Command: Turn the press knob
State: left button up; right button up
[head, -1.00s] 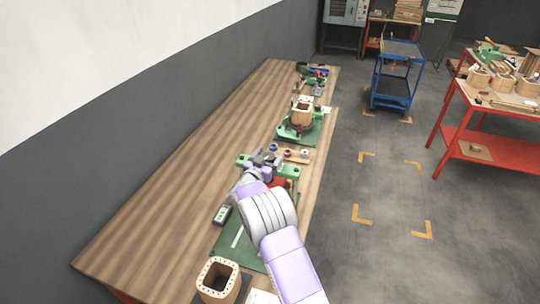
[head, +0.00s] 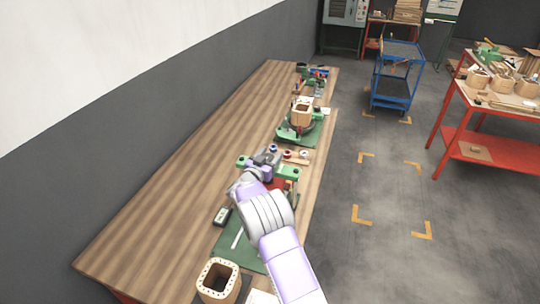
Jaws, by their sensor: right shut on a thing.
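The press (head: 289,172) is a green frame with red parts on the wooden bench, mostly hidden behind my right arm. My right gripper (head: 264,160) is at the top of the press, shut on what seems to be the press knob. The knob itself is hidden by the gripper and too small to make out. My left gripper is not in view.
Another green fixture (head: 296,127) holds a wooden form farther back. The bench's left side (head: 175,190) is clear.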

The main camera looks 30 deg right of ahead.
jog(key=shift+r+m+g+h+p, duration=0.15)
jog(key=shift+m+g+h+p, duration=0.2)
jog(key=shift+m+g+h, duration=0.45)
jog(key=shift+s+d+m+g+h, duration=0.1)
jog(key=shift+s+m+g+h, duration=0.1)
jog(key=shift+m+g, duration=0.7)
jog(key=shift+s+m+g+h, duration=0.15)
jog(key=shift+m+g, duration=0.25)
jog(key=shift+g, duration=1)
jog(key=shift+w, duration=0.1)
jog(key=o, duration=1)
jog(key=shift+c, duration=0.2)
jog(key=s+a, duration=0.1)
jog(key=a, duration=0.6)
jog(key=shift+s+a, duration=0.2)
jog(key=shift+s, duration=0.1)
